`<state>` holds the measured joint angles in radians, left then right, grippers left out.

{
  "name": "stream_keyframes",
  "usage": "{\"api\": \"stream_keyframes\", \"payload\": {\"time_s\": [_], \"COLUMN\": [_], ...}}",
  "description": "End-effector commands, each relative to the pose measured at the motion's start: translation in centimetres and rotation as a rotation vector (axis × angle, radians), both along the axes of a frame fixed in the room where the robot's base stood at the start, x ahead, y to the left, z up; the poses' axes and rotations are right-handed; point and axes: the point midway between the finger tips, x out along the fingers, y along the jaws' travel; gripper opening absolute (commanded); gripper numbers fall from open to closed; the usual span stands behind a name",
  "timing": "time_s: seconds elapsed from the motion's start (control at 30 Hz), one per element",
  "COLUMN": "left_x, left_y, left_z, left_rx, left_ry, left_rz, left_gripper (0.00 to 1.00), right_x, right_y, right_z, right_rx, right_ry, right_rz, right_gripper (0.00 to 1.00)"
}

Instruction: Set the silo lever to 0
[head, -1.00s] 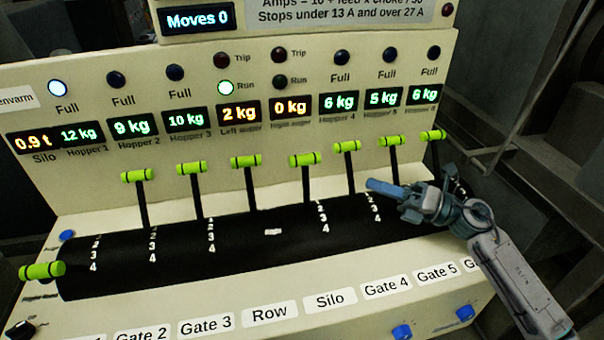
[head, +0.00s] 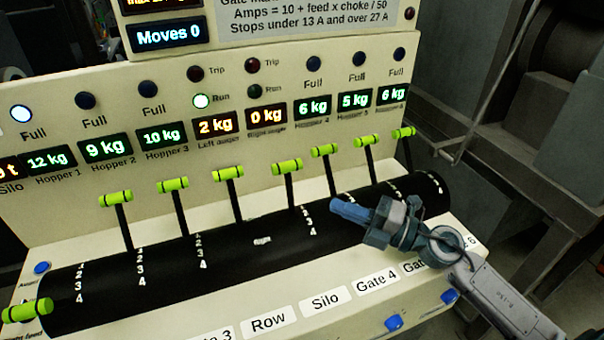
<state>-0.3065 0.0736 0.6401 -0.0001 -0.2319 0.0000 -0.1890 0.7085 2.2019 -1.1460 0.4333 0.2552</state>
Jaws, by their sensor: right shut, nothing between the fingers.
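The silo lever (head: 287,166), going by its column above the Silo label (head: 328,299), is a black stem with a lime-green grip. It stands near the back of its slot, its grip sitting slightly lower than its neighbours' line suggests. Its exact mark is too small to read. My right gripper (head: 338,208) is shut and empty. Its blue fingers point left in front of the black drum (head: 100,290), to the right of and below the silo lever, apart from its grip. My left gripper is out of view.
Similar levers flank it: the row lever (head: 228,173) to the left and the gate 4 lever (head: 325,150) close to the right. One far-left lever (head: 27,310) is pulled forward. The Moves display (head: 168,34) reads 0. The left auger's Run lamp (head: 201,101) is lit.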

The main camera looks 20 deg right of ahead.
Motion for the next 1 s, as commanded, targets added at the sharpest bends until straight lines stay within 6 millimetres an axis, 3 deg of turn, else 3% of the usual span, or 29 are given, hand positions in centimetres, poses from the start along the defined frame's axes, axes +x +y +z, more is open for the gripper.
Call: {"api": "stream_keyframes", "payload": {"time_s": [0.7, 1.0], "left_x": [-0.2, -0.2], "left_y": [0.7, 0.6], "left_z": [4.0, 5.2], "left_rx": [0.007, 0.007], "left_ry": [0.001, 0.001], "left_rz": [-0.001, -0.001], "left_gripper": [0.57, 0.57], "right_x": [5.1, 8.6], "right_y": [5.6, 5.6], "right_z": [1.4, 1.9], "right_rx": [0.004, -0.001], "right_ry": [-0.001, -0.001], "right_rz": [0.000, 0.001], "right_gripper": [0.00, 0.00]}}
